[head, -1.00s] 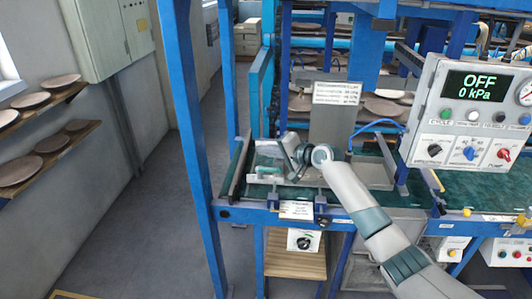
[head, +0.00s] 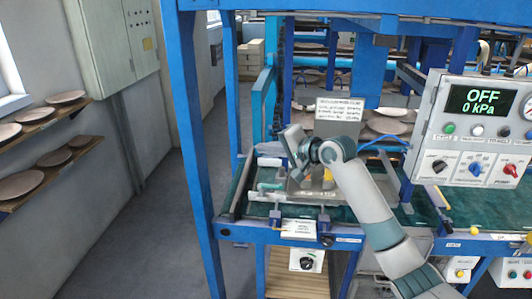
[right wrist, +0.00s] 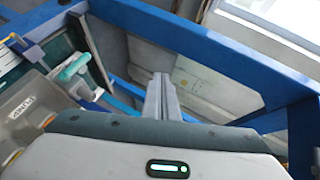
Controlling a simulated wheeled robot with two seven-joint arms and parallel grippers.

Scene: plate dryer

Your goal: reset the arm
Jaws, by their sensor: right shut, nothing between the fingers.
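My right gripper (head: 289,147) is above the green work surface of the blue frame, left of the upright label plate, with its arm coming in from the lower right in the head view. In the right wrist view its fingers (right wrist: 160,88) are together, with nothing between them. It touches nothing that I can see. My left gripper is in neither view.
The control panel (head: 475,130) reading OFF, 0 kPa stands at right. A label plate (head: 340,110) stands behind the arm. A teal handle (head: 270,187) sits on the bench. A blue post (head: 188,130) stands at left, with plate shelves (head: 45,125) on the wall.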

